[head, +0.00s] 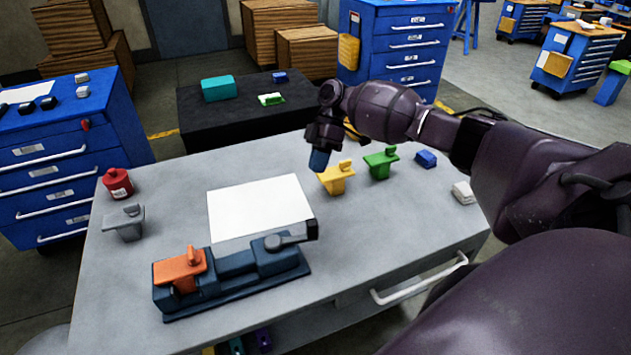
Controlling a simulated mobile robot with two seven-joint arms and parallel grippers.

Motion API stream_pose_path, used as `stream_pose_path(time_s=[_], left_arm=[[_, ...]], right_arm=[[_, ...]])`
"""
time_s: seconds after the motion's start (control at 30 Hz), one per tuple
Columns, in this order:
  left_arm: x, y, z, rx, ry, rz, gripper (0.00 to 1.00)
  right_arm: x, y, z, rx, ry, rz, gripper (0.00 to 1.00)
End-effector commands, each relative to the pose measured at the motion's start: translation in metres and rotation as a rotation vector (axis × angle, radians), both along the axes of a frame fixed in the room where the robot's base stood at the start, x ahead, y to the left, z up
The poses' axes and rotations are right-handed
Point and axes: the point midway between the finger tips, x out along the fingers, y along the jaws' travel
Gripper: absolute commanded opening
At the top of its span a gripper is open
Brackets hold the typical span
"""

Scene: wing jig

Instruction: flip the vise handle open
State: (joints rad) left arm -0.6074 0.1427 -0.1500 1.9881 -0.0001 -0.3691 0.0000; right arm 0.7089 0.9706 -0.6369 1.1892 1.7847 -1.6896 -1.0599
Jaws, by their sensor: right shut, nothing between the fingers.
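The dark blue vise (235,262) lies on the grey workbench at the front left, with an orange part (181,268) on its left end. Its grey handle (290,240) is at the right end and points right to a black grip. It looks nearly flat. My right gripper (319,159) is shut and empty, with its fingers pointing down. It is behind the vise handle, apart from it, close to a yellow part (337,178). My left gripper is not in view.
A white sheet (260,207) lies behind the vise. A green part (380,163), a blue block (426,159) and a white block (463,192) are on the right. A grey part (124,223) and red canister (117,183) are on the left. The bench front right is clear.

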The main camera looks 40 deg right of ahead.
Motion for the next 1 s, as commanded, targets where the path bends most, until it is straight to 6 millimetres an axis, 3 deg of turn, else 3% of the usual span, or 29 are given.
stream_pose_path(time_s=[0.53,0.8,1.0], left_arm=[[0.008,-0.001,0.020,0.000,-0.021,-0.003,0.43],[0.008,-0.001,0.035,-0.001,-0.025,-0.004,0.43],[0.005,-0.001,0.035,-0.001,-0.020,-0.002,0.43]], right_arm=[[-0.027,0.050,-0.073,0.000,0.002,0.001,0.00],[-0.056,0.060,-0.070,-0.001,0.000,0.000,0.00],[-0.062,0.063,-0.071,0.000,0.001,0.000,0.00]])
